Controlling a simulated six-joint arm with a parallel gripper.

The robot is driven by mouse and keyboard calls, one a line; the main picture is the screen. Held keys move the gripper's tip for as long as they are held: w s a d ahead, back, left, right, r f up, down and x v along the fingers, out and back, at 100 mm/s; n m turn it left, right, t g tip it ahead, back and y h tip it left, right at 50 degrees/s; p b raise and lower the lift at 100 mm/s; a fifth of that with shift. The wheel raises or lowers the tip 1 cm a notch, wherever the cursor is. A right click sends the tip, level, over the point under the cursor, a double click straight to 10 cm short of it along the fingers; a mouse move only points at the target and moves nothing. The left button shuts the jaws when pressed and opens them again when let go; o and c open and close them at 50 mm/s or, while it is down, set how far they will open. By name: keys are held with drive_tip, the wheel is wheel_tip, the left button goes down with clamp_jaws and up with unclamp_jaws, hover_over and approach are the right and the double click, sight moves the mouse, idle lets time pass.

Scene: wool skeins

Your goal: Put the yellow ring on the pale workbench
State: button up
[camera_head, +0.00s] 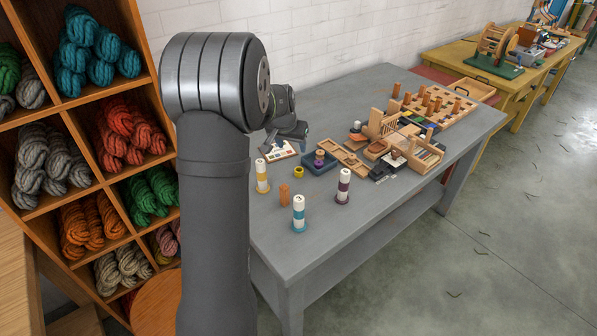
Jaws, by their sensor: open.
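A small yellow ring (298,172) lies on the grey table (345,240), near its left side, beside a dark blue tray. My gripper (287,139) is open, small and dark in this view, above the table's left part, behind and slightly left of the ring. It appears apart from the ring, and I see nothing held in it. A pale wooden worktop (14,262) shows at the lower left edge, cut off by the frame. A yellowish wooden bench (452,59) stands at the back right. I cannot tell for certain which surface is the pale workbench.
Near the ring stand a yellow-and-white post (262,177), an orange cylinder (284,194), a teal-and-white post (299,214) and a purple-and-white post (343,186). The blue tray (319,161) is just behind. A wool shelf (82,165) fills the left. The table's front is clear.

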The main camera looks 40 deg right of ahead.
hover_over(298, 176)
drive_tip(key=f, duration=1.1)
drive_tip(key=shift+s+a, duration=0.15)
drive_tip(key=shift+a, duration=0.1)
drive_tip(key=shift+a+x, duration=0.15)
drive_tip(key=shift+x, duration=1.2)
drive_tip(key=shift+a+x, duration=0.1)
drive_tip(key=shift+x, duration=1.2)
drive_tip(key=shift+f, duration=0.15)
drive_tip(key=c, duration=1.1)
